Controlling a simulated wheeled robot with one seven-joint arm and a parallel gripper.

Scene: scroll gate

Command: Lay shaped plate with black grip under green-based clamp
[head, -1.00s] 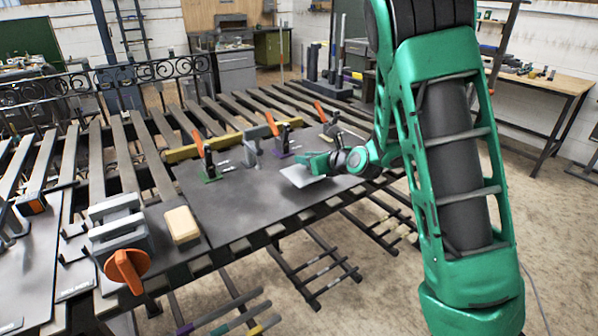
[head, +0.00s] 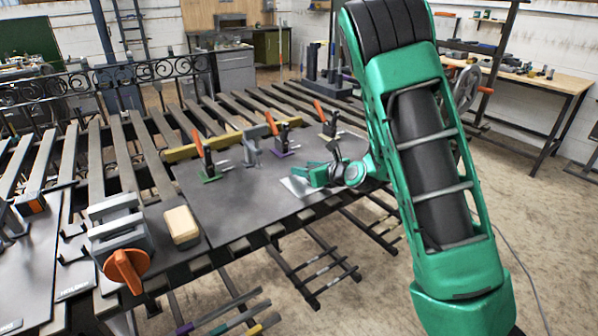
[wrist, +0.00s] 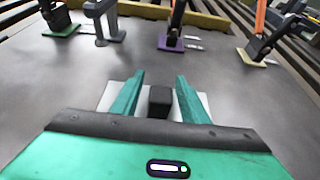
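The pale shaped plate (head: 295,187) lies on the dark table sheet near its front right edge. Its black grip (wrist: 160,100) stands between the fingers of my gripper (wrist: 160,75), with a gap showing on each side. My gripper (head: 305,173) is open around the grip and hides much of the plate. The green-based clamp (head: 208,165) stands farther back and left, its orange handle raised; it also shows at the top left of the wrist view (wrist: 59,25). The plate is well apart from this clamp.
A grey post (head: 253,148) stands between the green-based clamp and a purple-based clamp (head: 284,146). A yellow-based clamp (wrist: 256,52) is farther right. A yellow bar (wrist: 145,10) runs behind them. Bare sheet lies between plate and clamps. A tan block (head: 181,223) sits at left.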

